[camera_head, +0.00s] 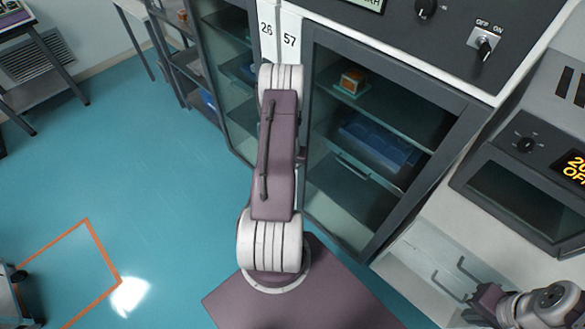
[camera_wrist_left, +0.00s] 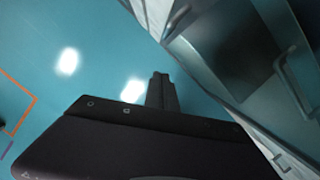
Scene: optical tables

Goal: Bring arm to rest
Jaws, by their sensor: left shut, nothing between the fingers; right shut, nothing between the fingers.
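My left arm stands folded in the middle of the head view, over the mauve deck of my base; its gripper is hidden there. In the left wrist view my left gripper (camera_wrist_left: 162,92) shows as two dark fingers pressed together, with nothing between them, above the teal floor. My right gripper (camera_head: 470,316) shows at the lower right corner of the head view, in front of a white drawer front. It is shut and empty, and partly cut off by the frame edge.
A control panel with an OFF/ON switch (camera_head: 485,47) is above. A dark display device (camera_head: 525,190) stands at right. The floor (camera_head: 150,190) at left is open.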

